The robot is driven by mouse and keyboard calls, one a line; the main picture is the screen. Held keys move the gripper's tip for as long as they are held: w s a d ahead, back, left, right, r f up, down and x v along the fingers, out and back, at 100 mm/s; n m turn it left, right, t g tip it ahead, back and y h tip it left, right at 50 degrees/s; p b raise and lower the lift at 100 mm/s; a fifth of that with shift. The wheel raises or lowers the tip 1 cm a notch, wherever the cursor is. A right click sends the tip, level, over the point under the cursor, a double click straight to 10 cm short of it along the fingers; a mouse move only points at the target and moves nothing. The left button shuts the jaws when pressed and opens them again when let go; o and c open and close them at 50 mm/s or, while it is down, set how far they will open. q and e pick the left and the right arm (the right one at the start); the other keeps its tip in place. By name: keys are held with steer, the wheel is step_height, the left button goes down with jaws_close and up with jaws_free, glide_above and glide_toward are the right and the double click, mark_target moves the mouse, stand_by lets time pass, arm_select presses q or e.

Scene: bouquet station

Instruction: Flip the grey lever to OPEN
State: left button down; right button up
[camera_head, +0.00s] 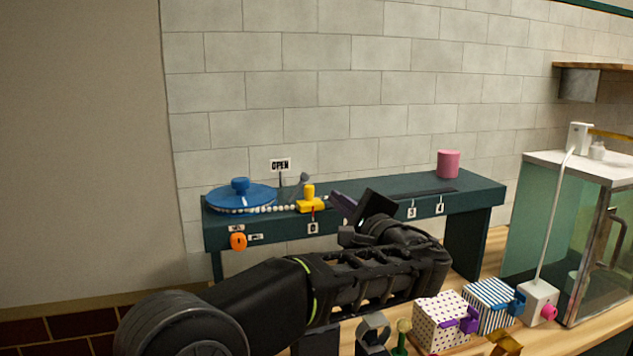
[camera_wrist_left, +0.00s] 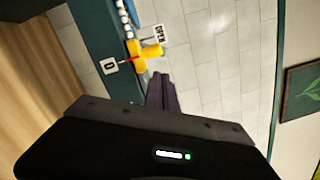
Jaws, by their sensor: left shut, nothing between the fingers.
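The grey lever (camera_head: 304,179) stands at the left part of the dark teal bench, right of the OPEN sign (camera_head: 280,165) and behind a yellow block with a knob (camera_head: 311,204). It is small and dark, and its exact tilt is hard to tell. My left gripper (camera_head: 340,203) is shut and empty, right of the yellow block and apart from the lever. Its dark purple fingers (camera_wrist_left: 161,92) point toward the yellow block (camera_wrist_left: 143,56) and the OPEN sign (camera_wrist_left: 157,35) in the left wrist view. I cannot make out the lever there. My right gripper is not in view.
A blue disc (camera_head: 240,195) with a row of white beads lies left of the lever. An orange knob (camera_head: 238,241) is on the bench front. A pink cylinder (camera_head: 448,163) stands at the bench's right. Patterned boxes (camera_head: 440,318) and a glass tank (camera_head: 570,235) are nearer, at right.

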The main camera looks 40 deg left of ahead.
mark_target(297, 189)
arm_select(q)
steer(key=p+x, duration=0.3)
steer(key=x, duration=0.6)
steer(key=shift+w+a, duration=0.35)
steer(key=shift+a, duration=0.25)
